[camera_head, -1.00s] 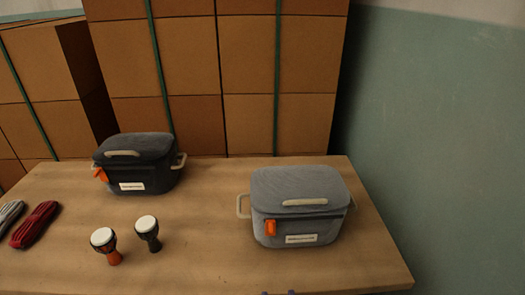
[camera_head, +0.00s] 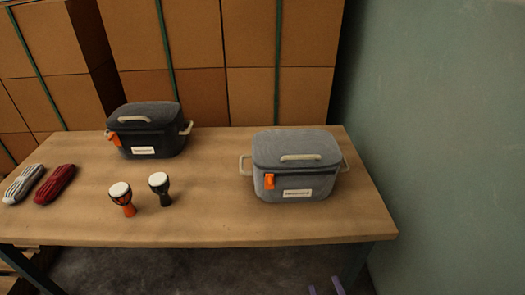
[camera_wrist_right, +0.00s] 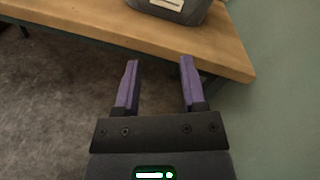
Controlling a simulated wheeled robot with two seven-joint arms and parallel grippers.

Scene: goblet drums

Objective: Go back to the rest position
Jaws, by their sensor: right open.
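My right gripper (camera_head: 326,287) shows only its purple fingertips at the bottom edge of the head view, in front of the table's front edge. In the right wrist view the right gripper (camera_wrist_right: 159,75) is open and empty, its two fingers apart, pointing toward the table edge. My left gripper is in no view. Two goblet drums stand upright on the table (camera_head: 215,228): an orange one (camera_head: 128,210) and a dark one (camera_head: 165,199), both with white heads.
A dark lidded bag (camera_head: 150,130) stands at the back left and a grey lidded bag (camera_head: 297,165) at the right. Red (camera_head: 55,185) and grey (camera_head: 24,184) rope-like bundles lie at the left. Stacked boxes (camera_head: 190,60) stand behind; a green wall (camera_head: 430,120) is at the right.

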